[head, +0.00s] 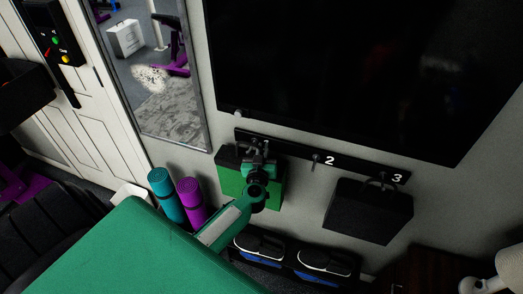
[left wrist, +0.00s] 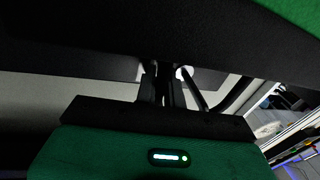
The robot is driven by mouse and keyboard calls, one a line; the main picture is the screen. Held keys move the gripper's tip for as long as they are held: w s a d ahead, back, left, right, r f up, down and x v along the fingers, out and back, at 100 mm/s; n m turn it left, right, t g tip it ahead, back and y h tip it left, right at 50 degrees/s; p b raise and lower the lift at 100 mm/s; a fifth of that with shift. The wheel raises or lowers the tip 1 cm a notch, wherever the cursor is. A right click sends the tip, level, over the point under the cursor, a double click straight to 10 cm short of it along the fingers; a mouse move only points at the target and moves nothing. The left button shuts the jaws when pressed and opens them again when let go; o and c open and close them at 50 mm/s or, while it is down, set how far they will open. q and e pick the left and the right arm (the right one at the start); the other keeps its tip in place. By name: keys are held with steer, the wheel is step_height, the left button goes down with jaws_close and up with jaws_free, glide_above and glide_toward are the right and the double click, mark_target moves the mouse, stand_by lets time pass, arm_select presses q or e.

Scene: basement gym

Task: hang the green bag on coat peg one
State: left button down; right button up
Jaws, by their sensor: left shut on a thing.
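The green bag (head: 232,183) is against the wall below the left end of the dark coat peg rail (head: 291,150). My left gripper (head: 256,150) is in front of its top edge, shut on the bag. In the left wrist view the fingers (left wrist: 168,84) show close together, with dark surfaces around them. The grip on the bag is too dark to make out. Peg two (head: 317,158) is bare beside its number. Peg one is hidden behind my gripper, so I cannot tell whether the bag touches it.
A black bag (head: 368,212) hangs at peg three. A large dark screen (head: 350,70) is above the rail. Rolled teal (head: 164,196) and purple (head: 190,198) mats stand left of the green bag. Shoes (head: 258,246) sit on a low dark rack below.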

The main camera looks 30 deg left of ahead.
arm_select(q)
steer(key=shift+d+f, duration=0.1)
steer(key=shift+f, duration=0.65)
steer(key=c, duration=1.4)
jaws_free()
steer(key=shift+s, duration=0.1)
steer(key=shift+c, duration=0.2)
steer(key=shift+d, duration=0.1)
steer(key=shift+s+d+f+h, duration=0.1)
steer(key=shift+d+f+h, duration=0.25)
steer(key=shift+f, duration=0.15)
steer(key=r+b+v, duration=0.1)
steer(key=r+v, duration=0.1)
steer(key=v, duration=1.1)
steer(key=shift+s+a+y, duration=0.15)
steer(key=shift+a+y, duration=0.1)
steer(key=shift+y, duration=0.2)
steer(key=shift+f, duration=0.1)
